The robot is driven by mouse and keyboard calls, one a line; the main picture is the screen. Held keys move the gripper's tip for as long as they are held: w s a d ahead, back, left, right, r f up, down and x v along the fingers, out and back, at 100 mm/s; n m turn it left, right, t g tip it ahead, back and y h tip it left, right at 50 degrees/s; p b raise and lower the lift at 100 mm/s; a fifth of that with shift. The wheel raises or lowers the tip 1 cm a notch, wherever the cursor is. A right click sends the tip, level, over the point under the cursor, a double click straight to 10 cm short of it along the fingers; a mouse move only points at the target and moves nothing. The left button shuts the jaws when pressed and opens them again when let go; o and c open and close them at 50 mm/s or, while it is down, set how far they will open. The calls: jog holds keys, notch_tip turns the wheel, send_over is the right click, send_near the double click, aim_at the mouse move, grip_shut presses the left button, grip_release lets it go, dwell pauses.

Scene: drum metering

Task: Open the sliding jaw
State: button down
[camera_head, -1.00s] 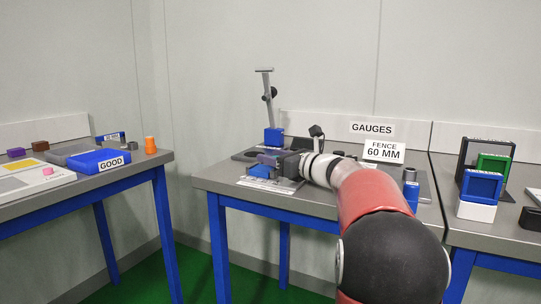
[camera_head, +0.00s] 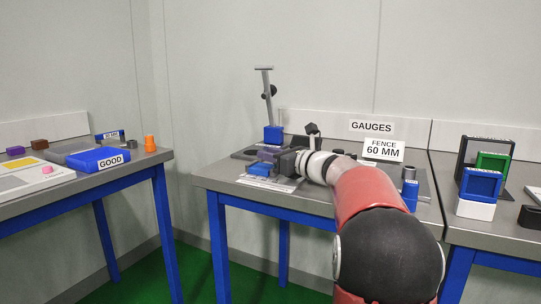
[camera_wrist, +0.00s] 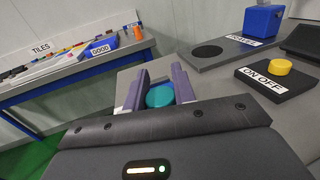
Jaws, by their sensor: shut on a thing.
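My gripper (camera_head: 281,160) is at the front left of the gauge table, reaching left. In the wrist view, a round teal part (camera_wrist: 160,96) lies between two grey-purple uprights just beyond my dark gripper body. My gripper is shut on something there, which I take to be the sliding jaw.
In the wrist view, an ON OFF box with a yellow button (camera_wrist: 278,67) is at right. A blue and grey cylinder (camera_head: 410,190) stands on the table's right. The GOOD tray (camera_head: 98,159) is on the left table.

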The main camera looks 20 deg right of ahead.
jog(key=s+d, duration=0.2)
jog(key=shift+s, duration=0.3)
jog(key=c, duration=1.1)
grip_release()
jog(key=shift+c, duration=0.2)
notch_tip(320, 180, up, 20)
jog(key=p, duration=0.3)
jog(key=shift+a, duration=0.1)
jog(key=s+a+f+n+g+h, duration=0.1)
jog(key=s+a+f+n+g, duration=0.2)
jog(key=s+a+f+n, duration=0.5)
jog(key=s+a+f+n+g+h, duration=0.2)
jog(key=s+a+f+n+g, duration=0.3)
jog(key=a+f, duration=0.4)
jog(key=s+a+f+n+g+h, duration=0.2)
jog(key=s+f+n+g+h, duration=0.1)
jog(key=s+f+n, duration=1.5)
jog(key=s+f+h, duration=0.1)
jog(key=s+f, duration=0.2)
jog(key=f, duration=0.1)
jog(key=shift+s+a+f, duration=0.15)
jog(key=shift+s+a, duration=0.15)
